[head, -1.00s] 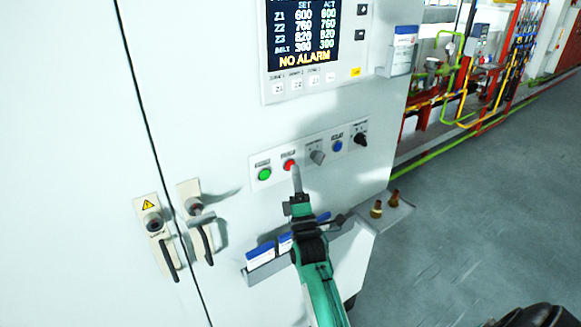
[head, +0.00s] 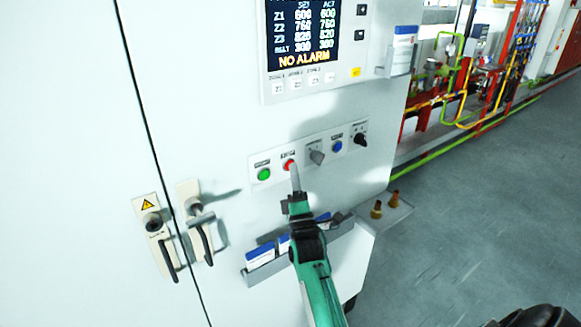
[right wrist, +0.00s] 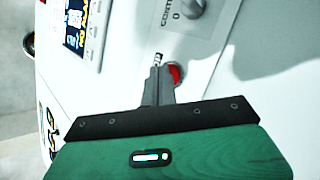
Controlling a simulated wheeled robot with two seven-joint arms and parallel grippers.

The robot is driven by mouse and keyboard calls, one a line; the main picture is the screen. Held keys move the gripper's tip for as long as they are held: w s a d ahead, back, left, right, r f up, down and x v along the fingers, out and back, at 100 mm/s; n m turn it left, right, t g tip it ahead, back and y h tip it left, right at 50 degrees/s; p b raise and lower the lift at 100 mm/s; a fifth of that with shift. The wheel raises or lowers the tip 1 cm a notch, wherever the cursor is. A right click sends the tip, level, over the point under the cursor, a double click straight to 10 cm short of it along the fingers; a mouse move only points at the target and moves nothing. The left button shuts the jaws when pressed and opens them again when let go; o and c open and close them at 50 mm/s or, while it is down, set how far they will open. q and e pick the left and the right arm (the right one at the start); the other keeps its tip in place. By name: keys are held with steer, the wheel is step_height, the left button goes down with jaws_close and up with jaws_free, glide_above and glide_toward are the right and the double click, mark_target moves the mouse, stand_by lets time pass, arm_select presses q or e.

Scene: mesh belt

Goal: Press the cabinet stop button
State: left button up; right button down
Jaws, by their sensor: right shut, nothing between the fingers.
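The red stop button (head: 289,165) sits on a label strip on the white cabinet (head: 90,120), between a green button (head: 264,174) and a grey selector knob (head: 317,157). My right gripper (head: 295,168) is shut and empty, its fingertips just below and right of the red button in the head view. In the right wrist view the shut fingers (right wrist: 158,72) point at the panel, and the red button (right wrist: 175,76) shows partly behind them at their right. I cannot tell whether the tips touch it. My left gripper is not in view.
A blue button (head: 337,146) and a black knob (head: 360,138) are further right on the strip. A display (head: 303,35) reading NO ALARM is above. A document tray (head: 262,275) projects below, near my right arm. Door handles (head: 160,235) are at left.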

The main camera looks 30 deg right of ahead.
steer(key=shift+h, duration=0.3)
steer(key=shift+s, duration=0.8)
steer(key=shift+s+p, duration=0.1)
steer(key=shift+p, duration=0.2)
steer(key=shift+s+d+p, duration=0.15)
steer(key=shift+s+p, duration=0.15)
steer(key=shift+s, duration=0.9)
steer(key=shift+s+d+p, duration=0.1)
steer(key=shift+s+p, duration=0.2)
steer(key=shift+s, duration=0.9)
